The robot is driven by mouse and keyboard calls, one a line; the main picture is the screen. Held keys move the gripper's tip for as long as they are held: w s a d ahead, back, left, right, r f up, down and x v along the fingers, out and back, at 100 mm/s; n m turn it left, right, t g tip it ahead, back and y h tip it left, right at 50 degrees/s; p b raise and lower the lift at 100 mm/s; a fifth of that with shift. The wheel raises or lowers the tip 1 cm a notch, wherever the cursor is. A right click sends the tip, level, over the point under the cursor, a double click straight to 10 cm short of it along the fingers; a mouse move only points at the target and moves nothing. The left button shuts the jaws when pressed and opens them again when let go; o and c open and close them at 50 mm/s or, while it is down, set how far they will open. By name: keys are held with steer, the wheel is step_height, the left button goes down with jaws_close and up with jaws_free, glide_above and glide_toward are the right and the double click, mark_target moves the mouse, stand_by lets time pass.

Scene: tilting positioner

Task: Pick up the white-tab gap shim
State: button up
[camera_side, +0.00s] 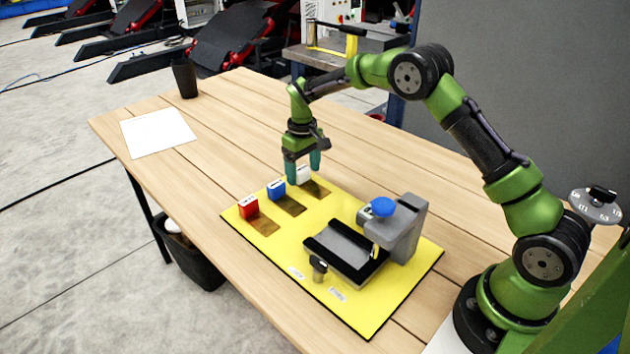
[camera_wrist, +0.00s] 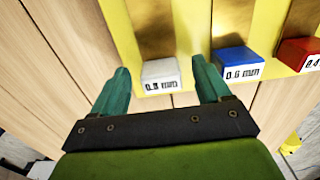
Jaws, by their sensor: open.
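The white-tab gap shim (camera_wrist: 160,76) shows in the wrist view between the two fingertips, with printed black lettering on its tab; the first part reads about 0.8 or 0.9 mm. In the side view its white tab (camera_side: 303,174) stands at the far corner of the yellow board, partly hidden by a finger. My gripper (camera_side: 303,168) is open around the tab, one teal finger on each side; it also shows in the wrist view (camera_wrist: 163,82). I cannot tell whether either finger touches the tab.
A blue-tab shim (camera_side: 276,190) and a red-tab shim (camera_side: 248,207) stand in a row beside it on the yellow board (camera_side: 400,285). A grey positioner (camera_side: 402,235) with a blue knob and black-edged tray stands nearer my base. The wooden table's left side is clear except paper (camera_side: 158,132) and a black cup (camera_side: 185,78).

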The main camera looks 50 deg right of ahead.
steer(key=shift+f, duration=0.5)
